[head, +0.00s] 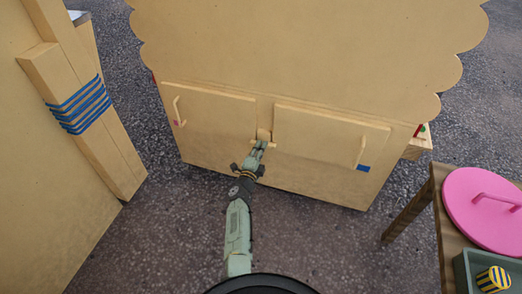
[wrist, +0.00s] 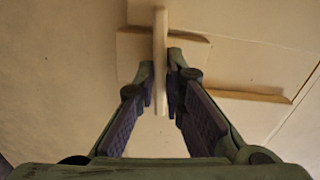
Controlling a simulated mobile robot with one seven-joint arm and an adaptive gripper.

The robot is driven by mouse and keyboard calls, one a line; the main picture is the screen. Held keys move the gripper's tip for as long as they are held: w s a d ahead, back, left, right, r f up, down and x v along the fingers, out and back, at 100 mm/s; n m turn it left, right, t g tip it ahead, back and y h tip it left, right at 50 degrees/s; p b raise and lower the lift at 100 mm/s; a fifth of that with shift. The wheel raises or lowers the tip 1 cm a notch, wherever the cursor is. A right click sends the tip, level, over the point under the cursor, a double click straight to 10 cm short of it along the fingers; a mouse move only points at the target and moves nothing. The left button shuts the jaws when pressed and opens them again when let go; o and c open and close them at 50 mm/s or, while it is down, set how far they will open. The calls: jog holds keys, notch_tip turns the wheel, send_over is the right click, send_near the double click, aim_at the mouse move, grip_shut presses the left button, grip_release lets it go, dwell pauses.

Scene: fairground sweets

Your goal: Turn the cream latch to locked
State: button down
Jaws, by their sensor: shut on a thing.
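The cream latch (head: 264,134) sits on the front of the wooden cabinet, between its two doors. In the wrist view the latch's narrow cream bar (wrist: 160,35) stands upright in the picture, in front of a small backing plate (wrist: 129,48). My gripper (head: 261,146) reaches the latch from the front. In the wrist view my gripper (wrist: 161,82) has one finger on each side of the bar and is shut on it. In the head view the gripper hides part of the latch, so its exact angle is hard to tell there.
The left door (head: 210,118) and right door (head: 328,138) look closed, each with a light handle. A side table with a pink lid (head: 480,210) and a grey-green bin (head: 465,275) stands at right. A wooden post with blue cord (head: 80,105) stands at left. Dark floor (head: 150,235) lies clear between.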

jog(key=shift+m, duration=0.6)
jog(key=c, duration=1.7)
grip_release()
